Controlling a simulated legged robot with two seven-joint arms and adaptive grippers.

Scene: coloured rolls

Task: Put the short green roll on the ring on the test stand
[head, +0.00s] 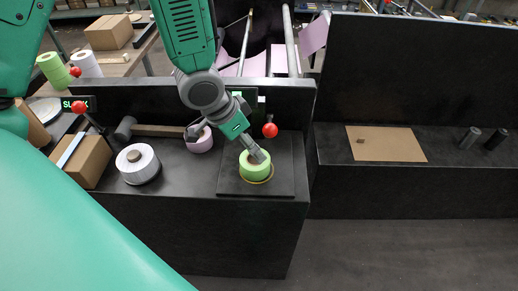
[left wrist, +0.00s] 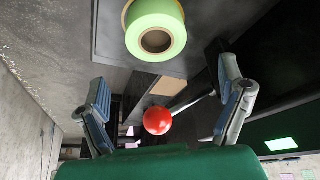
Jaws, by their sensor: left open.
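The short green roll (head: 262,172) lies flat on the black square plate of the test stand (head: 285,185). A thin yellowish ring (head: 257,181) shows at its lower edge; whether the roll is fully seated on it I cannot tell. In the left wrist view the green roll (left wrist: 157,47) shows at the top, beyond the fingertips, with its cardboard core facing the camera. My left gripper (head: 228,145) is open and empty; one fingertip is close to the roll's top in the head view, contact unclear. My right gripper is not in view.
A pink roll (head: 201,144) and a white roll (head: 138,172) stand left of the plate. A red ball knob (head: 270,130) rises just behind the green roll. A cardboard box (head: 88,161) sits at the left. The right bench has a brown sheet (head: 386,144) and two dark cylinders.

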